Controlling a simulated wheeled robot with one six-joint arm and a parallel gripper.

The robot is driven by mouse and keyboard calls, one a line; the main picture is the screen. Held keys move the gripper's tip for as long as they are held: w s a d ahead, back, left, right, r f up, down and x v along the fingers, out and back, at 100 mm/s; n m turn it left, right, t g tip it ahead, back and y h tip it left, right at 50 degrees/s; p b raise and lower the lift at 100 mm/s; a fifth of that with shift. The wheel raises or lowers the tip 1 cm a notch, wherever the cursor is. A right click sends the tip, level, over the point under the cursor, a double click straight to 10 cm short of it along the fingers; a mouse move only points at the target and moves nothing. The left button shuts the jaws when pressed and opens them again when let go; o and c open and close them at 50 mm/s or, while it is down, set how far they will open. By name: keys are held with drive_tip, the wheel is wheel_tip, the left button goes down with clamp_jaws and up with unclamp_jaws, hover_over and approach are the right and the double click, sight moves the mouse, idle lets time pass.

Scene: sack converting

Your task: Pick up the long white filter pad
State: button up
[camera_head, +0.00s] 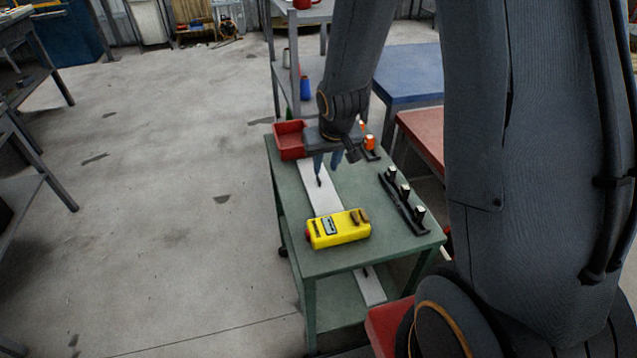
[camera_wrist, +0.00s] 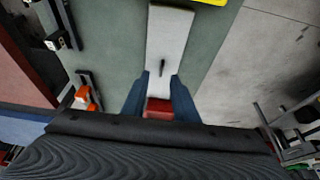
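The long white filter pad (camera_head: 322,198) lies flat on the top of a green cart (camera_head: 290,195), with a small dark piece on it. It also shows in the wrist view (camera_wrist: 167,35), running up from between my fingers. My gripper (camera_head: 327,170) is over the far part of the pad, fingers pointing down. In the wrist view my gripper (camera_wrist: 160,82) is open, one blue finger on each side of the pad, with nothing held. I cannot tell how high the fingertips are above it. The pad's far part is partly hidden by my gripper.
A yellow device (camera_head: 340,229) sits at the pad's near end. A red bin (camera_head: 289,141) stands at the far end. A black rack with white-topped pieces (camera_head: 402,202) and an orange-topped item (camera_head: 370,143) are to the right. Another white strip (camera_head: 370,288) lies on the lower shelf.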

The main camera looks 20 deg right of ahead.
sight(319, 180)
drive_tip(key=b+x, duration=0.1)
drive_tip(key=x, duration=0.1)
drive_tip(key=b+x, duration=0.2)
drive_tip(key=x, duration=0.1)
drive_tip(key=shift+w+a, duration=0.15)
drive_tip(key=shift+w, duration=0.25)
drive_tip(key=shift+p+x, duration=0.5)
drive_tip(key=shift+x, duration=1.25)
drive_tip(key=shift+a, duration=0.1)
clamp_jaws()
